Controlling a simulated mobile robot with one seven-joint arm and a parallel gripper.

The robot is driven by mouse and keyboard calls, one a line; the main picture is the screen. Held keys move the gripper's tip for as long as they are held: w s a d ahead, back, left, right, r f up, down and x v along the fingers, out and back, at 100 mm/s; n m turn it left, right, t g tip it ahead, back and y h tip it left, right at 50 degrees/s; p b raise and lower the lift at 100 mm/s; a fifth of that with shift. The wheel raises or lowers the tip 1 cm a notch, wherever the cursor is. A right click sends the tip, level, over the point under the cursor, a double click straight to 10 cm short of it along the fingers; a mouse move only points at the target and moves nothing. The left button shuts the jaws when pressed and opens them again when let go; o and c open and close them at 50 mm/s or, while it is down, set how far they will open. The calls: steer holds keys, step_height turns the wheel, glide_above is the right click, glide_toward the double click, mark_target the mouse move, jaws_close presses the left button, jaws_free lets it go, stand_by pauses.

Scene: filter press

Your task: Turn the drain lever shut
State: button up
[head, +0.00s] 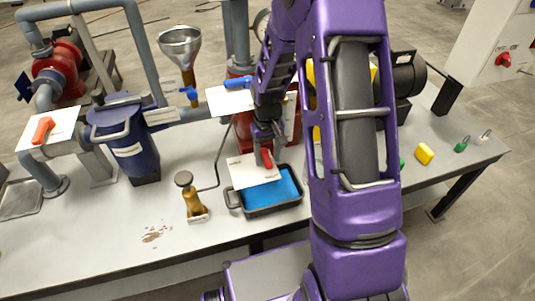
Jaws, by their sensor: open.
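A small red lever (266,158) stands at a white label plate (250,171), just above a dark tray (258,209) of blue liquid. It looks like the drain lever, but the label is too small to read. My gripper (267,143) points down right at the red lever, with its fingers at the lever's upper end. It is open. The fingers are small and dark, so I cannot tell whether they touch the lever. My purple arm hides the area to the right of the tray.
Other levers are orange (42,130) at the left and blue (238,82) behind my gripper. A blue lidded vessel (125,135), a funnel (181,48) and a brass pump-like piece (191,197) stand on the bench. The front left of the bench is mostly clear.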

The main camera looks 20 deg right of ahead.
mark_target(268, 159)
step_height(268, 159, up, 17)
steer(key=p, duration=0.2)
steer(key=shift+r+p, duration=0.2)
steer(key=shift+p, duration=0.15)
